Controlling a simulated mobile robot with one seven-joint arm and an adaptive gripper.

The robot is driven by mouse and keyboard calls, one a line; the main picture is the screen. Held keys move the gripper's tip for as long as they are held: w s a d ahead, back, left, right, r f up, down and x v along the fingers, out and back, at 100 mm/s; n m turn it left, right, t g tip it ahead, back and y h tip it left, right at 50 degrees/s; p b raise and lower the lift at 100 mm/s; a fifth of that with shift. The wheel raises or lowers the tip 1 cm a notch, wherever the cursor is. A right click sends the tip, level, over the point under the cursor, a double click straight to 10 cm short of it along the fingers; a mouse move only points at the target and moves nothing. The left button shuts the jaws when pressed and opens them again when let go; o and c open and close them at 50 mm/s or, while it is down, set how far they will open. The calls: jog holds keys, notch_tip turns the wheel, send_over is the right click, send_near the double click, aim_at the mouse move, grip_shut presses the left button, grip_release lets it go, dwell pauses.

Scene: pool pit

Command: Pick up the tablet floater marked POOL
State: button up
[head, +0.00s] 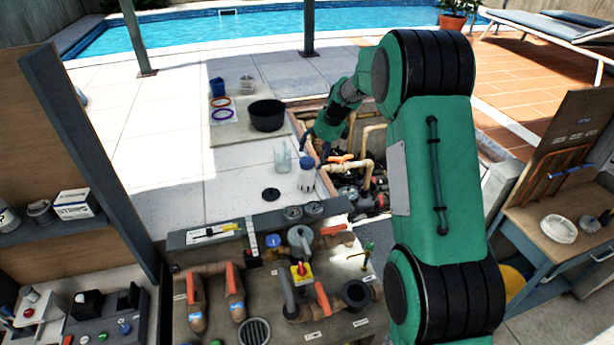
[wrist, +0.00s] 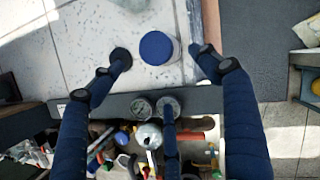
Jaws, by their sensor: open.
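A white cylindrical floater with a blue top (head: 306,180) stands upright on the pale paving at the pit's edge. No POOL marking is readable on it. In the wrist view its round blue top (wrist: 156,46) shows from above, between the spread fingertips. My gripper (wrist: 162,56) is open and empty, with dark blue fingers and black tips. In the head view my gripper (head: 318,150) is above and slightly right of the floater, partly blurred into the pit behind. I cannot tell how much height separates them.
A clear glass jar (head: 282,158) stands close behind the floater, and a black disc (head: 270,194) lies to its left. The open pit with pipes (head: 352,168) is to the right. Valves and pipes fill the front panel (head: 272,280). A black tub (head: 267,115) stands farther back.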

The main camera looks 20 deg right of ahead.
aim_at(311, 163)
jog(key=shift+w+d+f, duration=0.15)
jog(key=shift+w+f, duration=0.1)
jog(key=shift+f, duration=0.05)
jog(key=x, duration=0.8)
jog(key=shift+f, duration=0.1)
jog(key=shift+w+f, duration=0.1)
jog(key=shift+f, duration=0.05)
jog(key=shift+f, duration=0.1)
jog(key=shift+p+x, duration=0.3)
jog(key=shift+x, duration=2.2)
